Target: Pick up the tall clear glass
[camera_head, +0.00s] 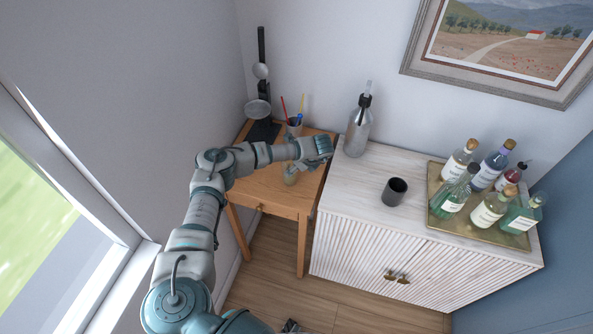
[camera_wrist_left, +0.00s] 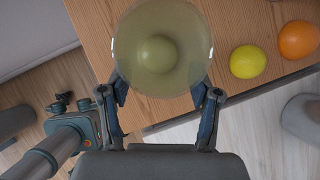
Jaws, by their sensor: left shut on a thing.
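The tall clear glass (camera_wrist_left: 162,28) shows in the left wrist view as a round, see-through, greenish-tinted shape at the top, over the wooden table. My left gripper (camera_wrist_left: 160,92) is shut on it, with one finger on each side.
A lemon (camera_wrist_left: 248,62) and an orange (camera_wrist_left: 298,40) lie right of the glass. The wooden table (camera_head: 283,200) also bears a pencil cup (camera_head: 293,128) and dark stand (camera_head: 262,128). The white cabinet (camera_head: 350,195) beside it holds a siphon bottle (camera_head: 357,130), dark cup (camera_head: 394,192) and bottle tray (camera_head: 470,231).

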